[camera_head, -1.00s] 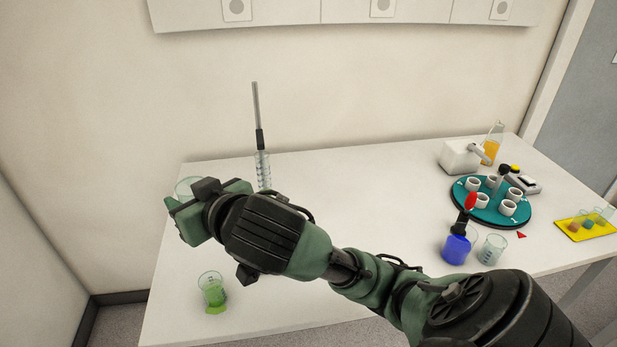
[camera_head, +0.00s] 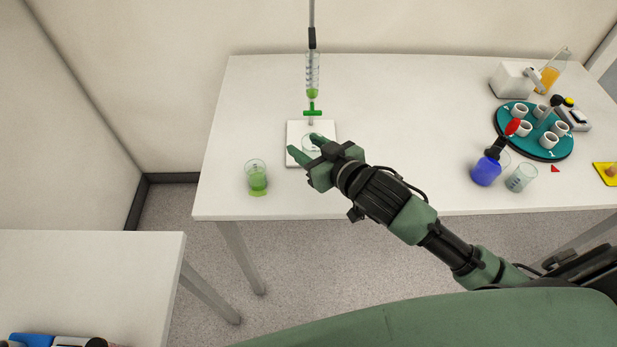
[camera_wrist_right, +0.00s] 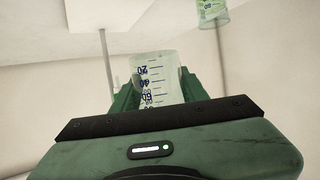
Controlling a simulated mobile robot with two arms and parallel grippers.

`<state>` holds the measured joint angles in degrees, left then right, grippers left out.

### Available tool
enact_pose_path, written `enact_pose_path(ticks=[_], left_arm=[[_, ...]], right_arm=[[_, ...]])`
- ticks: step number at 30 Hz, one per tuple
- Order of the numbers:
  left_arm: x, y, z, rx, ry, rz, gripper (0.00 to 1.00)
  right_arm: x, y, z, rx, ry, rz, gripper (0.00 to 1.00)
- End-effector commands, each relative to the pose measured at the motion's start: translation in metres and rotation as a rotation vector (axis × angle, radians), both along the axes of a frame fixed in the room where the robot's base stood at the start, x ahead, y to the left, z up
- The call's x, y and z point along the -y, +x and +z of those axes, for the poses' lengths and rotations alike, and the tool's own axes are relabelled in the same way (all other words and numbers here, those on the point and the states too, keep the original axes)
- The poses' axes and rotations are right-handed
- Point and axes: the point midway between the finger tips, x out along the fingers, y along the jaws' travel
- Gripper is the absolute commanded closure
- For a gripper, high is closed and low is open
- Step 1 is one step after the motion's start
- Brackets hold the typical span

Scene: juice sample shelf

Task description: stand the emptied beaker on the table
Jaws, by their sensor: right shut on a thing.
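My right gripper (camera_head: 302,150) is shut on a clear beaker (camera_head: 311,142), which is mostly hidden by the fingers in the head view. In the right wrist view the beaker (camera_wrist_right: 157,75) stands out between the two fingers, with blue graduations and no visible liquid. In the head view the gripper overlaps the burette stand's white base (camera_head: 298,130), below the green valve. I cannot tell how high the beaker is above the table (camera_head: 430,120). My left gripper is not in view.
A burette (camera_head: 312,72) with green liquid at its bottom rises behind the gripper. A beaker of green liquid (camera_head: 257,178) stands to the left. A blue bottle (camera_head: 486,171), an empty beaker (camera_head: 521,178) and a teal carousel (camera_head: 508,145) stand at the right. The middle is clear.

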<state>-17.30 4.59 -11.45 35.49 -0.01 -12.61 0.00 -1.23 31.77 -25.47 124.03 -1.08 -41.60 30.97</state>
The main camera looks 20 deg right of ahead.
Motion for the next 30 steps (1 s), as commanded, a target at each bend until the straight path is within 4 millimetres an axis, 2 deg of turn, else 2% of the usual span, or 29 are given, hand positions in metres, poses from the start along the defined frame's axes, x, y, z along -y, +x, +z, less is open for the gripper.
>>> enact_pose_path(ticks=[1, 3, 9, 14, 21, 30], left_arm=[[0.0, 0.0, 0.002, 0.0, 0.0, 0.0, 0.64], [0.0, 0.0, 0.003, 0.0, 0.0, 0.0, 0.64], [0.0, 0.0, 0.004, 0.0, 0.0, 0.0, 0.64], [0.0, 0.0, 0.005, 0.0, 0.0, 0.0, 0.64], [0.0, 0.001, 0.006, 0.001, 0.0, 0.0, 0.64], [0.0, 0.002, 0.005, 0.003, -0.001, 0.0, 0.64]], right_arm=[[0.0, -0.001, -0.015, -0.007, -0.001, -0.002, 1.0], [0.0, -0.001, -0.033, -0.006, -0.001, 0.0, 1.0], [0.0, 0.0, -0.07, -0.002, 0.0, -0.001, 1.0], [-0.001, 0.0, -0.082, -0.001, 0.002, -0.001, 1.0], [0.0, 0.0, -0.114, -0.001, 0.001, -0.002, 1.0], [0.0, 0.0, -0.117, 0.001, 0.0, 0.0, 1.0]])
